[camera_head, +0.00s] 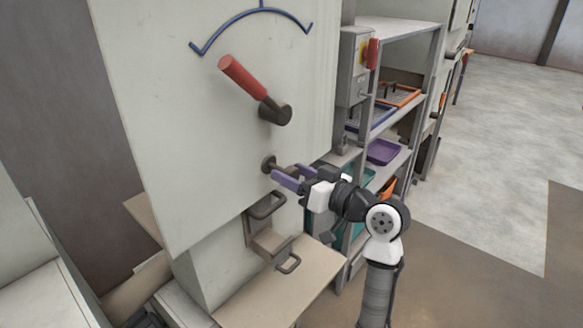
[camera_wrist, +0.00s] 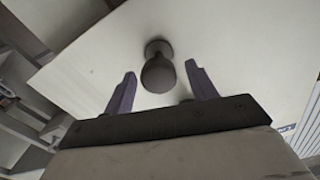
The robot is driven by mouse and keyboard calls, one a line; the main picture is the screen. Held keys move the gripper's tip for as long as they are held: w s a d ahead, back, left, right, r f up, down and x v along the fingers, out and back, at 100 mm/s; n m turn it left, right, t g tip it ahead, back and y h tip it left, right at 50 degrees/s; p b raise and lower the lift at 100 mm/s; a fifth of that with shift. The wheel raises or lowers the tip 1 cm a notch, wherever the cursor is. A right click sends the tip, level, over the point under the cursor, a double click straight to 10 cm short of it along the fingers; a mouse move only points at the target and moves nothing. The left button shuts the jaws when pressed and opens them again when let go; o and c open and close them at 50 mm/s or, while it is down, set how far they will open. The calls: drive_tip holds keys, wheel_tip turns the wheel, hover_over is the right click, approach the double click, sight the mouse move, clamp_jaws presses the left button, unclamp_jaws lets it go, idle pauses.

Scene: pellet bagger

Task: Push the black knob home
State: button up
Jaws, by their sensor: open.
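The black knob (camera_head: 268,164) sticks out of the lower front of the pale machine panel (camera_head: 190,120). In the wrist view the dark rounded knob (camera_wrist: 158,74) stands out from the panel on a short stem with a round collar behind it. My gripper (camera_head: 283,176) is at the panel front, with its purple fingers toward the knob. In the wrist view my gripper (camera_wrist: 157,82) is open, one finger on each side of the knob, with visible gaps to both. I cannot tell how far the knob sticks out.
A red-handled lever (camera_head: 250,85) sits above the knob, under a blue arc. A dark bracket handle (camera_head: 266,206) and a tan ledge (camera_head: 285,295) lie below. A shelf rack (camera_head: 405,130) with trays stands behind my arm. Open floor (camera_head: 500,160) lies to the right.

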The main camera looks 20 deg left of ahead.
sight(282, 169)
drive_tip(key=shift+w+a, duration=0.15)
drive_tip(key=shift+a, duration=0.25)
clamp_jaws()
drive_tip(key=shift+b+x, duration=0.35)
drive_tip(key=shift+x, duration=0.95)
unclamp_jaws()
drive_tip(key=shift+a, duration=0.1)
drive_tip(key=b+v, duration=0.3)
drive_tip(key=v, duration=1.1)
drive_tip(key=shift+b, duration=0.4)
